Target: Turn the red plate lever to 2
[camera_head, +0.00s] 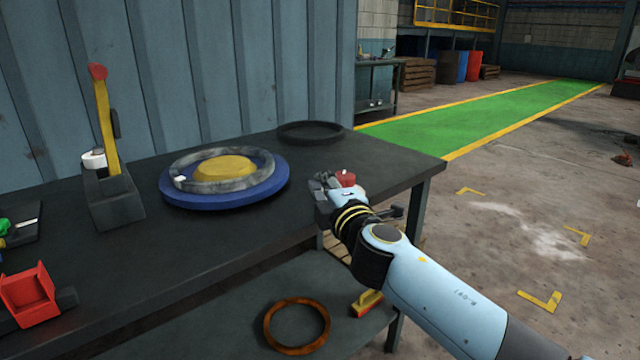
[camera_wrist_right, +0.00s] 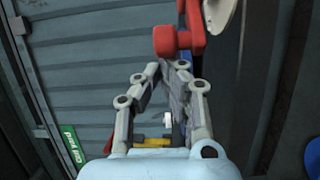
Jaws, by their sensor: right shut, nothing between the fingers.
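My right gripper (camera_head: 324,184) is over the right part of the dark table in the head view. A small red piece (camera_head: 346,179) shows right beside it; I cannot tell if they touch. In the right wrist view my right gripper (camera_wrist_right: 174,68) is shut and empty, its fingertips close together. A red part with a rounded end (camera_wrist_right: 172,40) shows just beyond the fingertips, partly cut off by the top edge. I cannot tell whether it is the same red piece. No number 2 is readable. My left gripper is out of view.
On the table (camera_head: 300,222) lie a blue disc (camera_head: 178,197) with a grey ring (camera_head: 258,178) and yellow centre, and a black ring (camera_head: 311,132). A yellow lever with red tip (camera_head: 105,120) and a red bin (camera_head: 30,297) are left. An orange ring (camera_head: 297,349) lies below.

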